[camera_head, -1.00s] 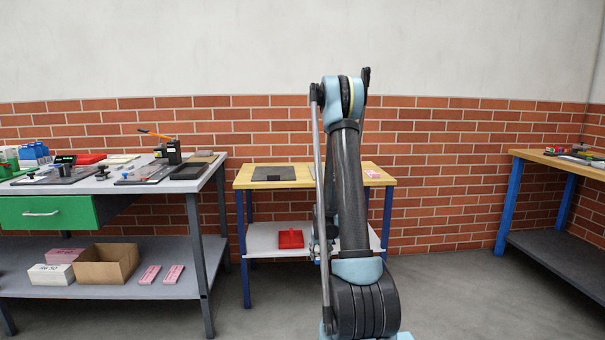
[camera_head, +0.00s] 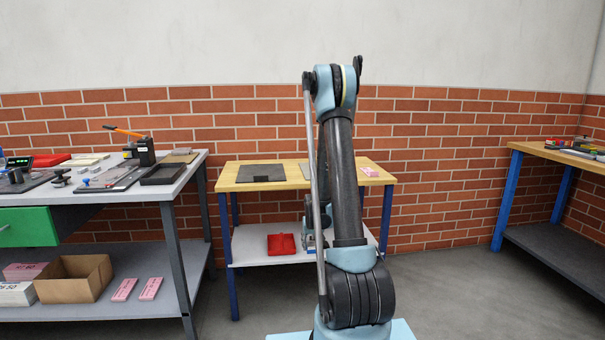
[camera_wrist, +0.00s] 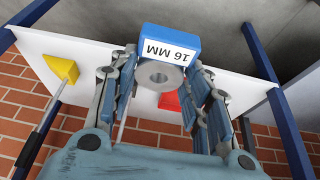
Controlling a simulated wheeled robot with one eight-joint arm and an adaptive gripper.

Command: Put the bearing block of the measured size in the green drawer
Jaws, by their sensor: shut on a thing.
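The bearing block (camera_wrist: 169,44) shows in the wrist view, with a blue part, a white face marked "16 MM" and a grey ring with a hole. My gripper (camera_wrist: 157,68) is shut on it, one finger on each side. In the head view my gripper is mostly hidden behind my arm, by the lower shelf of the middle table. The green drawer (camera_head: 28,227) is under the left workbench's top, cut by the left edge of the picture. Its front looks shut.
The left workbench (camera_head: 190,172) carries tools, a black tray and an orange-handled press (camera_head: 139,145). A cardboard box (camera_head: 75,279) and pink packs are on its lower shelf. The wooden table (camera_head: 228,177) has a red tray (camera_head: 281,244) on its shelf. Another table (camera_head: 556,153) is at right.

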